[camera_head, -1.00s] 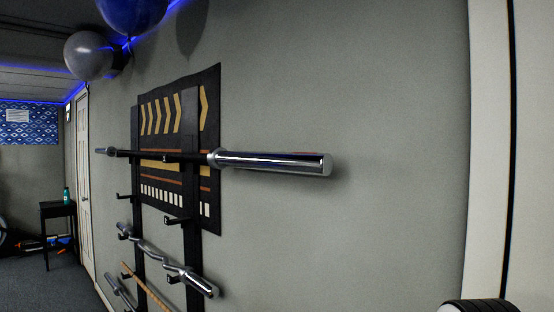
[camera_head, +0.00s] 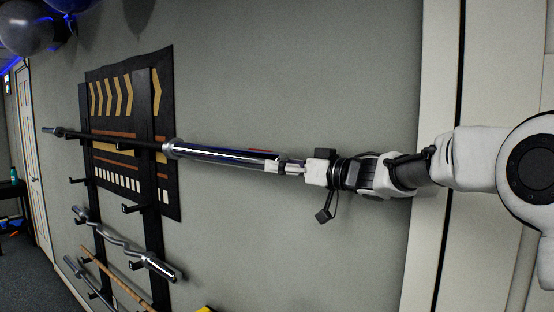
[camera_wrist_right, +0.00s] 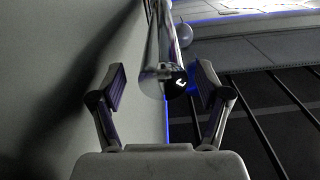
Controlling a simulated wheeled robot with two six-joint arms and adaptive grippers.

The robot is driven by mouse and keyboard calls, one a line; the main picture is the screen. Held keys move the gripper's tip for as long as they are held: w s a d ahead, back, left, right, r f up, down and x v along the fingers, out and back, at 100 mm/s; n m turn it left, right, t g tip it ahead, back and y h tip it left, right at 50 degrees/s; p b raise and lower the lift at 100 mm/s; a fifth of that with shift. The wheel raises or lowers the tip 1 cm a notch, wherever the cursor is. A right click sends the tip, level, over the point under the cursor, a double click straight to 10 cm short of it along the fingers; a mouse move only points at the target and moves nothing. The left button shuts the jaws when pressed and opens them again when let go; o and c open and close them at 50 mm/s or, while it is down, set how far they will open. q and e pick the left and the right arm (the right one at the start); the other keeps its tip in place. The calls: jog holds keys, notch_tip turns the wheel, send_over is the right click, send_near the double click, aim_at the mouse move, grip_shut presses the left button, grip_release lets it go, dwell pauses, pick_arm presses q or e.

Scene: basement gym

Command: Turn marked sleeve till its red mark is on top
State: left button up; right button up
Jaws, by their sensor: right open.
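The chrome sleeve (camera_head: 215,153) is the near end of a long barbell lying level on a wall rack. A thin red mark (camera_head: 259,151) shows along its upper edge in the head view, toward the end. My right gripper (camera_head: 284,166) is at the sleeve's free end, in line with it, and hides the end face in the head view. In the right wrist view the gripper (camera_wrist_right: 160,84) is open, and the sleeve (camera_wrist_right: 161,45) appears centred between its fingers with space on both sides. No red mark is visible there. My left gripper is out of view.
The grey wall (camera_head: 300,80) runs close behind the bar. A curved chrome bar (camera_head: 120,246) hangs lower on the black rack (camera_head: 148,90). Balloons (camera_head: 25,35) hang at top left. A white door frame (camera_head: 440,70) stands behind my right arm.

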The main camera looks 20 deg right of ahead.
jog(key=shift+w+a+r, duration=0.1)
jog(key=shift+w+a, duration=0.4)
jog(key=shift+w, duration=0.05)
jog(key=shift+w+a, duration=0.1)
jog(key=shift+a, duration=0.2)
jog(key=shift+d, duration=0.15)
jog(key=shift+c, duration=0.7)
jog(key=c, duration=1)
jog(key=shift+n, duration=0.3)
jog(key=shift+n+p, duration=0.45)
jog(key=shift+n, duration=2.75)
